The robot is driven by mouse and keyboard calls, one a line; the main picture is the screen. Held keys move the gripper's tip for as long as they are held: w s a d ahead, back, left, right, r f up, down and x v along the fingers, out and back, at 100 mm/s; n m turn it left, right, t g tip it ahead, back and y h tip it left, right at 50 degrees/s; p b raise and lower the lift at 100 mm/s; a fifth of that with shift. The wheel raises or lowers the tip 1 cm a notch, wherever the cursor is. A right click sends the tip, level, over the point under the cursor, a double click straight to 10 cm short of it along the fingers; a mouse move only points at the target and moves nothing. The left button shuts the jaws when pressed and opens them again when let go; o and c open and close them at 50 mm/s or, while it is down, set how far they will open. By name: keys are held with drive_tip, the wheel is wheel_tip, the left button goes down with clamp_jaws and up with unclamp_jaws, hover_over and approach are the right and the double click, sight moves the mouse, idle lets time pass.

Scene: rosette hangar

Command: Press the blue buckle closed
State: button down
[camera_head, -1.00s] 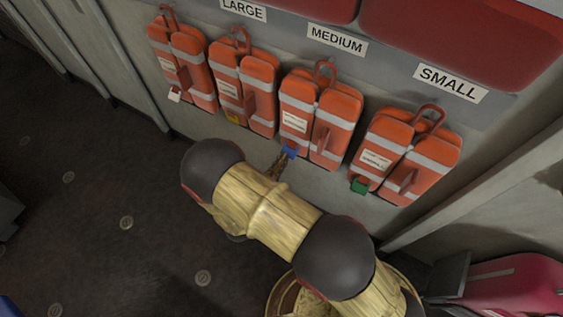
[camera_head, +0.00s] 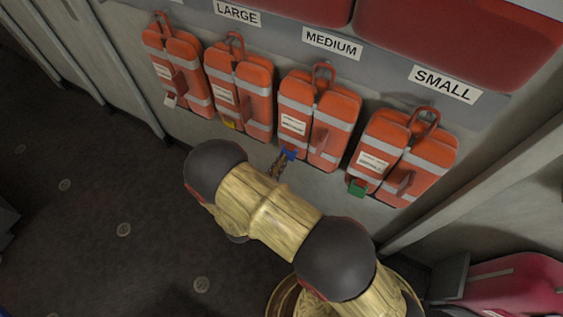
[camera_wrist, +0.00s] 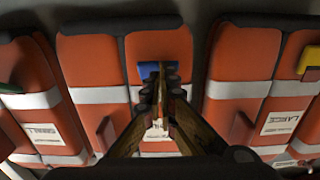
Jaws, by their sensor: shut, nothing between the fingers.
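The blue buckle (camera_head: 289,153) is at the lower end of the third orange life vest (camera_head: 333,125) from the left, below the MEDIUM sign. It also shows in the wrist view (camera_wrist: 149,70), partly hidden behind my fingertips. My gripper (camera_head: 277,167) is just below the buckle in the head view, mostly hidden behind my arm. In the wrist view my gripper (camera_wrist: 160,80) is shut and empty, with its tips in front of the blue buckle. I cannot tell whether the tips touch it or how far the buckle is closed.
Other orange vests hang beside it, with a green buckle (camera_head: 357,188), a yellow buckle (camera_head: 229,124) and a white buckle (camera_head: 170,100). Signs read LARGE (camera_head: 237,13), MEDIUM (camera_head: 332,42) and SMALL (camera_head: 445,84). The dark floor (camera_head: 80,220) at the left is clear.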

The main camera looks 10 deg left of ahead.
drive_tip(key=shift+w+d+f, duration=0.1)
drive_tip(key=shift+w+d, duration=0.1)
drive_tip(key=shift+w, duration=0.25)
idle(0.6)
drive_tip(key=shift+f, duration=0.25)
drive_tip(key=shift+w+d, duration=0.2)
drive_tip(key=shift+w, duration=0.3)
idle(0.4)
drive_tip(key=shift+f+b, duration=0.15)
drive_tip(key=shift+b, duration=0.2)
drive_tip(key=shift+w, duration=0.2)
idle(0.4)
drive_tip(key=shift+s, duration=0.1)
drive_tip(key=v, duration=0.9)
idle(0.7)
idle(0.8)
